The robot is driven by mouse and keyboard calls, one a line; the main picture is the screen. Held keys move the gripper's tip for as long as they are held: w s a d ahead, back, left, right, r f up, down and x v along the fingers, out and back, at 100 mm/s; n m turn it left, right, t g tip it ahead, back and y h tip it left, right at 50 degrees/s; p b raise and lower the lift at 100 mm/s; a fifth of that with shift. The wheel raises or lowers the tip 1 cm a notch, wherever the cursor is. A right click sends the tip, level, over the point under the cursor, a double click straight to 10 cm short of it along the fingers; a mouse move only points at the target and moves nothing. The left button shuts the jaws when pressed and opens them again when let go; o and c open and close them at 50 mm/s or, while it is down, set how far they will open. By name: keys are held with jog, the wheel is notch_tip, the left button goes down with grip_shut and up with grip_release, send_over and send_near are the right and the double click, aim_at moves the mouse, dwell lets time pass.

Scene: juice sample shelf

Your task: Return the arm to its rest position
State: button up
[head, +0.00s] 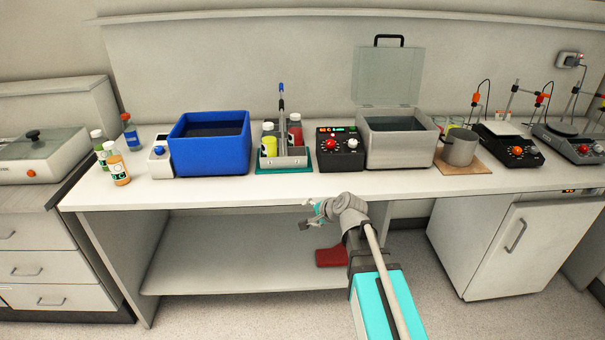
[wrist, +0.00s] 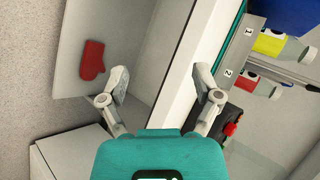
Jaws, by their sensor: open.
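My gripper (head: 308,217) hangs in front of the bench edge, below the level of the worktop, at the end of my arm in the head view. In the wrist view its two fingers (wrist: 162,82) are spread wide with nothing between them. A yellow-labelled bottle (head: 268,140) and a red-labelled bottle (head: 295,131) stand on a teal-based rack (head: 282,163) on the bench, apart from my gripper. In the wrist view the yellow bottle (wrist: 278,44) and the red bottle (wrist: 257,88) lie beyond the right finger, beside marks 1 and 2.
The bench (head: 130,195) holds a blue bath (head: 210,158), a black heater with dials (head: 340,150), a grey open-lidded bath (head: 398,152) and a metal pot (head: 460,150). A red mitt (head: 331,257) lies on the lower shelf (head: 220,262). Several bottles stand at the left.

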jog(key=s+d+n+g+h+p, duration=0.3)
jog(key=s+d+n+g, duration=0.1)
jog(key=s, duration=0.5)
jog(key=s+d+n+g+h+p, duration=0.3)
jog(key=s+d+n+g+p, duration=0.1)
jog(key=s, duration=0.5)
jog(key=shift+s+d+n, duration=0.15)
jog(key=shift+d+n, duration=0.6)
jog(key=shift+n, duration=0.35)
jog(key=shift+r, duration=0.1)
